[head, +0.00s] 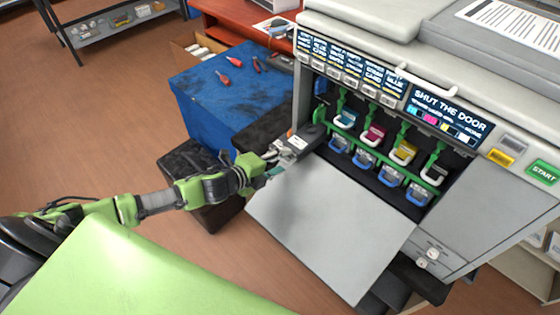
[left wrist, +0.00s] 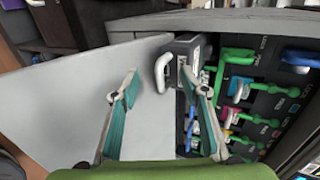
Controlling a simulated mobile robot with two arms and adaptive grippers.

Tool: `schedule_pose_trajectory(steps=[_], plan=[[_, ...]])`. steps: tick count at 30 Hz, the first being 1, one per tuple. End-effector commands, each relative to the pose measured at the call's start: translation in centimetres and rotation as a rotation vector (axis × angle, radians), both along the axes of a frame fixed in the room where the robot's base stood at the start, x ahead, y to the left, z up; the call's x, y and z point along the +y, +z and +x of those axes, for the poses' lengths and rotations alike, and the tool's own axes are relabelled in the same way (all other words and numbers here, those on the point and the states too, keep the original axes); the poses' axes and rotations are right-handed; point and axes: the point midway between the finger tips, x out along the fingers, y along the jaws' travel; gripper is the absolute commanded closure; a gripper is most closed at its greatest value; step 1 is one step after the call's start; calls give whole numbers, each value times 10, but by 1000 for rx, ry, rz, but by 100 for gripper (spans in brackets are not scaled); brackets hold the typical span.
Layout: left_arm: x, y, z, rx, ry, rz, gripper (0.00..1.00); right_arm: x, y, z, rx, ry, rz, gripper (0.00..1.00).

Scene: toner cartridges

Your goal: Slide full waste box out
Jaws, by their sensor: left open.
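The waste box (head: 303,140) is a dark grey block with a pale label at the left end of the printer's open bay. Its front end stands out past the opening, above the lowered door. In the left wrist view the dark box (left wrist: 187,44) shows a white loop handle (left wrist: 161,72) on its front. My left gripper (head: 272,161) is at the front of the box. In the left wrist view its fingers (left wrist: 159,78) are spread, with the handle seen between their tips. Contact cannot be told. My right gripper is not in view.
The printer's door (head: 325,220) hangs open below the bay. Cyan, magenta, yellow and black toner cartridges with green levers (left wrist: 236,90) fill the bay. A blue-topped cabinet (head: 225,95) with tools stands behind my left arm. Dark bins (head: 190,165) stand on the floor.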

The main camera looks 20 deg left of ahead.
Motion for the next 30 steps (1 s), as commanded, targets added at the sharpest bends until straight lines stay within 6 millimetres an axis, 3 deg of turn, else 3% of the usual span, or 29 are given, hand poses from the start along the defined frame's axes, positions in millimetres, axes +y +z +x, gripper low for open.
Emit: schedule_pose_trajectory(steps=[30], plan=[[1, 6, -6, -4, -2, -1, 58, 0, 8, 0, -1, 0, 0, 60]])
